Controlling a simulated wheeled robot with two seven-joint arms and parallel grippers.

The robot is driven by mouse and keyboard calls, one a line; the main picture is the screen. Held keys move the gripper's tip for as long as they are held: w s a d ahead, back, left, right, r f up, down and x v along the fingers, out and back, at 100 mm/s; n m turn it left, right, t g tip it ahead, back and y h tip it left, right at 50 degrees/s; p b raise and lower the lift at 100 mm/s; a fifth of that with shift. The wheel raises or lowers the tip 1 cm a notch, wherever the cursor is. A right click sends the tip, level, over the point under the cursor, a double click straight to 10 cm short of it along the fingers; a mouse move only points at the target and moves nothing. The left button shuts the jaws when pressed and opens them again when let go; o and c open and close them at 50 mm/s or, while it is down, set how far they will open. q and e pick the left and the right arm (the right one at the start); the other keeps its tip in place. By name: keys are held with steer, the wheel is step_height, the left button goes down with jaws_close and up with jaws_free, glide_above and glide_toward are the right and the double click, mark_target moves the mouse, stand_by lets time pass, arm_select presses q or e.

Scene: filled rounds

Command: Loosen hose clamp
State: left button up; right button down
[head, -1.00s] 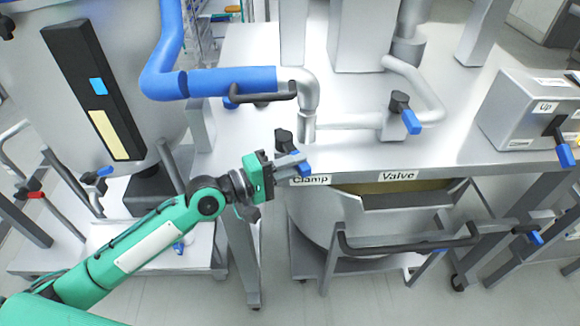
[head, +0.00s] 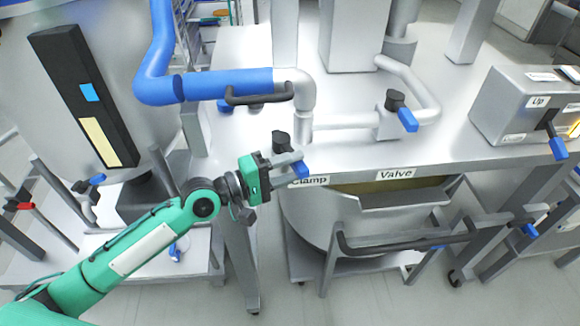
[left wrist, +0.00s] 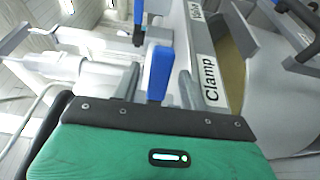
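The hose clamp shows in the head view as a black knob (head: 281,140) with a blue lever tip (head: 300,169), at the table's front edge beside the "Clamp" label (head: 310,181). My left gripper (head: 290,164) is at the clamp, its fingers pointing right toward the blue lever. In the left wrist view the blue lever (left wrist: 160,72) stands between the two grey fingers (left wrist: 160,90), which are apart. A gap shows on each side of the lever, so the fingers look open around it. My right gripper is not in view.
A blue hose (head: 215,84) with a black handle (head: 258,95) runs to a pipe above the clamp. A valve with a blue lever (head: 407,119) stands to the right. A grey box (head: 530,105) with another blue lever is at the far right. A drum (head: 335,215) sits below the table.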

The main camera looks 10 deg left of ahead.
arm_select(q)
steer(key=b+v, duration=1)
steer(key=v, duration=0.3)
steer(key=shift+s+a, duration=0.3)
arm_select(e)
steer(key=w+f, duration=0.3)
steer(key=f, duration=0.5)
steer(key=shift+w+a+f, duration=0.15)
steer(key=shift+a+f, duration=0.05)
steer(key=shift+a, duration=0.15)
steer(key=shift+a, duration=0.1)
